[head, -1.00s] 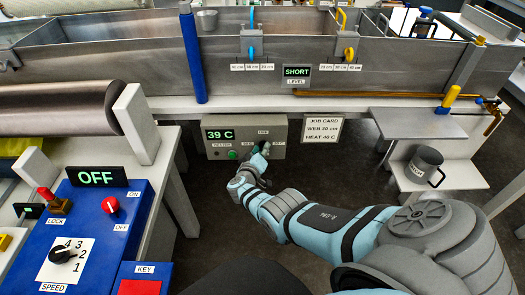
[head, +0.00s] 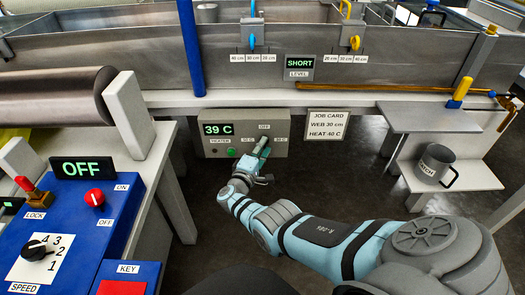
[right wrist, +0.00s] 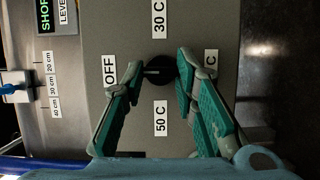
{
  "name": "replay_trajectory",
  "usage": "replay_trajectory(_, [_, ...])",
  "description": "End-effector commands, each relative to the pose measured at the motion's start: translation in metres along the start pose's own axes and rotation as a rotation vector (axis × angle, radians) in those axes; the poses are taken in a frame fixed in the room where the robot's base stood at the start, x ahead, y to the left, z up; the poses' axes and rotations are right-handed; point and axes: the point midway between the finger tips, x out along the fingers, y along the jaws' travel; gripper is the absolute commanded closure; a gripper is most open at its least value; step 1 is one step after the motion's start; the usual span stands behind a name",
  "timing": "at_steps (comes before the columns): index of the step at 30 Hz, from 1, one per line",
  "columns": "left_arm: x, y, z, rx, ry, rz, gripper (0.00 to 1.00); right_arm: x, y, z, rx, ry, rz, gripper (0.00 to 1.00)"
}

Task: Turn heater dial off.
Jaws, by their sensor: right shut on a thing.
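The heater box (head: 217,148) is a beige panel under the bath, with a green 39 C display (head: 218,129). Its dark dial (right wrist: 160,70) sits among the OFF, 30 C and 50 C labels, with one more label partly covered by a finger. In the head view my gripper mostly hides the dial. My right gripper (head: 260,149) is at the dial. In the right wrist view its teal fingers (right wrist: 160,71) stand on either side of the dial, shut on it. I cannot tell for sure where the dial points. My left gripper is not in view.
A job card (head: 327,126) hangs right of the box, reading HEAT 40 C. A shelf with a grey mug (head: 435,167) stands at right. A blue control panel (head: 75,238) is at left. The bath's front edge runs above the box.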

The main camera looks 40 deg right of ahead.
Motion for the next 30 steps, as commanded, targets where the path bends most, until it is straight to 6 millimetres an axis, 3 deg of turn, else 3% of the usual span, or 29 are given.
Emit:
replay_trajectory(17, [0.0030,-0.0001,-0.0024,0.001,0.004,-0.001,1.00,-0.0003,0.0006,-0.0015,-0.031,0.003,0.013,1.00])
replay_trajectory(18, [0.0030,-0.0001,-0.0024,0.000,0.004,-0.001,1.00,-0.0003,0.0006,-0.0015,-0.030,0.003,0.013,0.67])
replay_trajectory(21, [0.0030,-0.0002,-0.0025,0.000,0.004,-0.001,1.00,-0.0001,0.0004,-0.0007,-0.030,0.001,0.013,0.53])
replay_trajectory(30, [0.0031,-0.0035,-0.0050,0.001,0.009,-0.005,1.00,0.0004,0.0001,0.0005,-0.030,-0.001,0.013,0.53])
